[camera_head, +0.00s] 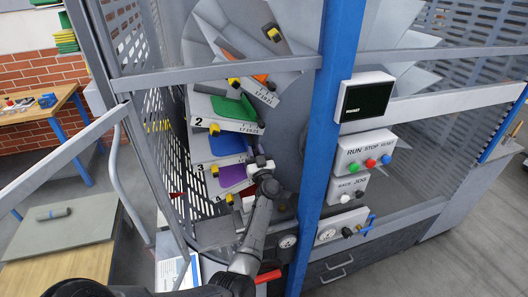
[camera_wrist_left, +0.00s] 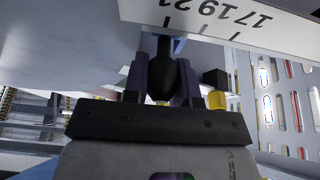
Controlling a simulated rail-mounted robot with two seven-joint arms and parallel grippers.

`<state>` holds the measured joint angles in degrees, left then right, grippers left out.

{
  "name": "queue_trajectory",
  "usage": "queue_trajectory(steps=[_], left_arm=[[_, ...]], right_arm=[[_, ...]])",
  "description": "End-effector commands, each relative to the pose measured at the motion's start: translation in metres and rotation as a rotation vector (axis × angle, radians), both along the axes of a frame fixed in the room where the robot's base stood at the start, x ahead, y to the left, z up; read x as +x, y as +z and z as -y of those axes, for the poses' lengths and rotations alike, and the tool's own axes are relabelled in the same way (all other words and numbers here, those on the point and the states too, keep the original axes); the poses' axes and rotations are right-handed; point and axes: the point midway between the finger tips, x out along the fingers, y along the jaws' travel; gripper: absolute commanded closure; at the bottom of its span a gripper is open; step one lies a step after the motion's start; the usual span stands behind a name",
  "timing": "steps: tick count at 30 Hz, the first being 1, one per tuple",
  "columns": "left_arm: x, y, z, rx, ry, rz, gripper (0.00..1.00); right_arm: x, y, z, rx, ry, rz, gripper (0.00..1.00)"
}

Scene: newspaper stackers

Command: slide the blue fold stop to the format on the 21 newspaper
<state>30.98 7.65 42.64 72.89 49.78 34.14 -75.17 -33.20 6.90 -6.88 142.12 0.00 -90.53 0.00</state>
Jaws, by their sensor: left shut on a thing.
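The blue panel (camera_head: 228,144) is in a pocket of the round stacker, below the green one and above the purple one. My left gripper (camera_head: 262,165) is at the right end of the blue pocket, partly hiding it. In the left wrist view my left gripper (camera_wrist_left: 160,85) is shut on a dark rounded knob (camera_wrist_left: 159,72), which I take for the blue fold stop's knob. A white scale (camera_wrist_left: 230,25) marked 17, 19, 21 is just beyond it. The knob's exact mark cannot be read. My right gripper is not in view.
A blue post (camera_head: 325,130) and grey frame bars stand in front of the stacker. A control box (camera_head: 365,150) with buttons is right of the post. Other pockets with green (camera_head: 232,107) and purple (camera_head: 233,175) panels crowd around the gripper. A grey roll (camera_head: 53,214) lies on a table at left.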

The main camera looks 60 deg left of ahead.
Motion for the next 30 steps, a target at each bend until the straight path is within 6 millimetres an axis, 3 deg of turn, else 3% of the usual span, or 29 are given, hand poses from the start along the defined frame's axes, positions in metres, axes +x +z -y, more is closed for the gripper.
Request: queue_trajectory(steps=[7,8,15,23,30], left_arm=[[0.004,-0.002,0.003,-0.002,-0.011,-0.006,1.00],[0.004,-0.002,0.003,-0.002,-0.011,-0.006,0.72],[0.004,-0.001,0.003,-0.001,-0.009,-0.004,0.49],[0.003,-0.002,0.003,0.000,-0.007,-0.003,0.49],[-0.003,-0.013,0.028,-0.003,-0.009,-0.003,0.49]], right_arm=[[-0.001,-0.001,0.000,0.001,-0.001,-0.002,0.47],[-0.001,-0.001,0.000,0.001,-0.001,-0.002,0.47],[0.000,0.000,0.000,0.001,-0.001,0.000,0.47],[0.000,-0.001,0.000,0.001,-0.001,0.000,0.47],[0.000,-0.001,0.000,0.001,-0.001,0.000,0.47]])
